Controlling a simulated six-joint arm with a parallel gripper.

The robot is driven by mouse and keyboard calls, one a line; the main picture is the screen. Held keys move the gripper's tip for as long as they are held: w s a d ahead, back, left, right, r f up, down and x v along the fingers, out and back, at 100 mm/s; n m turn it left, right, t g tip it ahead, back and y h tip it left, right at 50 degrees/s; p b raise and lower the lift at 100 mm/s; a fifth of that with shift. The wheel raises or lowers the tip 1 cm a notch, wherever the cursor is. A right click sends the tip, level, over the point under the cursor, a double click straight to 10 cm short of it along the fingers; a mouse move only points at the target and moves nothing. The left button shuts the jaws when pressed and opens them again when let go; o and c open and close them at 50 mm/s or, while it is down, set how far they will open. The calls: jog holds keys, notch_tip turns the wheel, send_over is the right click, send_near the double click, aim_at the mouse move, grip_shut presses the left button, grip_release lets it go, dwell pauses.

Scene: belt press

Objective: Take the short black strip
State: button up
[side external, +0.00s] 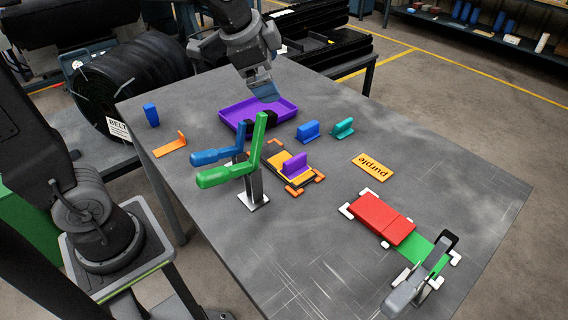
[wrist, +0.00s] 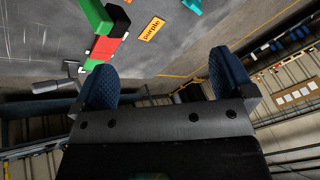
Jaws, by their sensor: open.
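I cannot single out a short black strip for certain. A dark piece (side external: 272,124) shows beside the upright green lever (side external: 260,135), at the front edge of the purple tray (side external: 235,108); part of it is hidden by the lever. A black block also shows at the top of the wrist view (wrist: 118,17). More black shows around the orange plate under the purple-handled block (side external: 295,164). My gripper (side external: 265,92) is above the tray's back right part, apart from these pieces. In the wrist view its two dark blue fingers (wrist: 168,85) are spread with nothing between them.
Blue and green levers stand in front of the tray. A blue block (side external: 308,131) and a teal block (side external: 343,127) stand to its right. A "purple" sign (side external: 373,167) lies mid-table. A red block (side external: 382,218) sits by a grey clamp (side external: 410,285).

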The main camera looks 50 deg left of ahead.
jog(key=w+f+m, duration=0.4)
jog(key=w, duration=0.3)
jog(key=m+g, duration=0.6)
send_over(284, 158)
jog(key=d, duration=0.1)
jog(key=f, duration=1.6)
jog(key=shift+s+d+f, duration=0.2)
jog(key=shift+s+f, duration=0.1)
jog(key=shift+s, duration=0.05)
jog(key=shift+s+a+f, duration=0.1)
jog(key=shift+a+f, duration=0.05)
jog(key=shift+f, duration=2.6)
jog(key=shift+c, duration=0.5)
jog(key=shift+r, duration=0.1)
jog(key=c, duration=0.9)
